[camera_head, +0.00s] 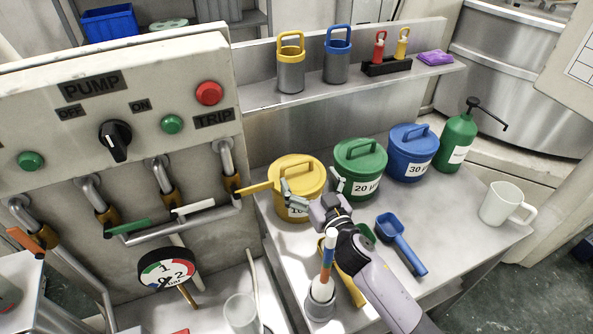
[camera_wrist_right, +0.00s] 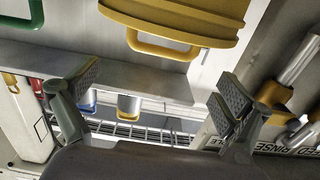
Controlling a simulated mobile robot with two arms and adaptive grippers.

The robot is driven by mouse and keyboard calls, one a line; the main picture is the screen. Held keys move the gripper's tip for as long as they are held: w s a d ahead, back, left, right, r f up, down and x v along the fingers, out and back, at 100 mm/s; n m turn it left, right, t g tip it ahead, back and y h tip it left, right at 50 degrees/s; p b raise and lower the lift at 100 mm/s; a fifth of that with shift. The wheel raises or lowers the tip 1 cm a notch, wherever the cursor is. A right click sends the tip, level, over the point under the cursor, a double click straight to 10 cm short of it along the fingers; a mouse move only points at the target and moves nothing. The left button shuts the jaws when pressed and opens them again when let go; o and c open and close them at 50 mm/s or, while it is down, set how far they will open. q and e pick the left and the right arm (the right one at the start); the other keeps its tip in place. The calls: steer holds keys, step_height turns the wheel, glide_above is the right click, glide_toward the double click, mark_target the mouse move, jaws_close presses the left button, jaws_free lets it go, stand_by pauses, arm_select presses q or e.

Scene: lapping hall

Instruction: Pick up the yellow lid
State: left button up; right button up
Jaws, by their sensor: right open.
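The yellow lid (camera_head: 308,164) sits on the yellow tub (camera_head: 303,212), leftmost of three lidded tubs on the metal bench. Its raised handle (camera_head: 294,166) shows on top. In the wrist view the yellow lid (camera_wrist_right: 190,17) is at the top edge, partly cut off, with its handle (camera_wrist_right: 165,47) towards the fingers. My right gripper (camera_head: 314,187) is open and empty at the near side of the yellow tub, hiding part of it. In the wrist view the open fingers (camera_wrist_right: 153,98) are wide apart, with the handle not between them. My left gripper is not in view.
A green tub (camera_head: 362,183) and blue tub (camera_head: 413,164) stand to the right. A blue scoop (camera_head: 401,242), white jug (camera_head: 503,204) and green pump bottle (camera_head: 456,140) share the bench. A yellow valve lever (camera_head: 254,188) reaches close to the yellow tub. A shelf (camera_head: 262,92) runs behind.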

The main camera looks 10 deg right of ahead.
mark_target(298, 164)
steer(key=shift+w+a+f+p, duration=0.1)
steer(key=shift+w+a, duration=0.15)
steer(key=shift+w, duration=0.9)
steer(key=shift+w+a+f+p, duration=0.15)
steer(key=shift+w+a, duration=0.1)
steer(key=shift+w, duration=0.9)
steer(key=shift+w+a+f+p, duration=0.1)
steer(key=shift+w+a, duration=0.15)
steer(key=shift+w, duration=0.9)
steer(key=shift+r, duration=0.1)
steer(key=shift+c, duration=0.2)
steer(key=c, duration=1.2)
